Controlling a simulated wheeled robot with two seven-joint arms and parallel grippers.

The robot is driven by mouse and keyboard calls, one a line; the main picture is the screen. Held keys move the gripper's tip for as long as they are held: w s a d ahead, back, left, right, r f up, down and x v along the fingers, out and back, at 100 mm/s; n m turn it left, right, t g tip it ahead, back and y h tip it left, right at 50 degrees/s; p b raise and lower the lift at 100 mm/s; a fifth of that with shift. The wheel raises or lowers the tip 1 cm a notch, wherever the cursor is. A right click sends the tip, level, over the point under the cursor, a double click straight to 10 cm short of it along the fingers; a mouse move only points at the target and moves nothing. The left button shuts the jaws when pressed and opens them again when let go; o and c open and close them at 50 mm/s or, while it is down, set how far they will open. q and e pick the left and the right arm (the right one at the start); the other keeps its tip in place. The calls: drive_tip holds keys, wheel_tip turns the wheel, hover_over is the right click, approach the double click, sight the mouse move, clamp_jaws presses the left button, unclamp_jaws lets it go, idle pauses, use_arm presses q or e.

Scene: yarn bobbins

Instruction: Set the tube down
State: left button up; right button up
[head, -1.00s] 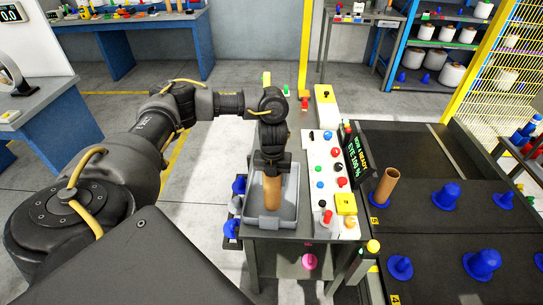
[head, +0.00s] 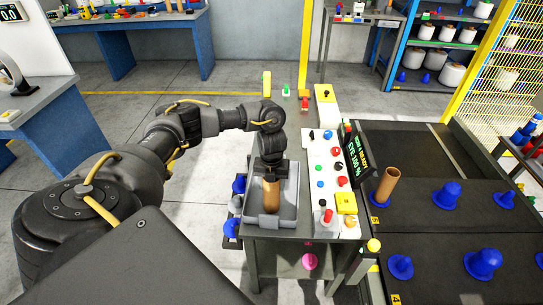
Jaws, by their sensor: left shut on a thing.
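A brown cardboard tube (head: 271,194) stands about upright inside a grey tray (head: 289,216) on a small dark table. My left gripper (head: 271,172) reaches down from above and is shut on the tube's upper end. The tube's lower end is within the tray walls; I cannot tell whether it touches the tray floor. A second brown tube (head: 387,186) stands on a blue holder on the dark machine deck at the right. My right gripper is not in view.
A white control panel (head: 328,178) with coloured buttons and a lever runs right of the tray. Blue bobbin holders (head: 446,195) stand on the dark deck further right. A pink disc (head: 309,261) shows below the table. Open floor lies left of the table.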

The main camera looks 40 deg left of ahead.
use_arm(q)
drive_tip(key=shift+f, duration=0.25)
drive_tip(key=o, duration=1.2)
drive_tip(key=shift+o, duration=0.2)
drive_tip(key=shift+r, duration=0.15)
wheel_tip(320, 180, up, 12)
drive_tip(key=p, duration=0.1)
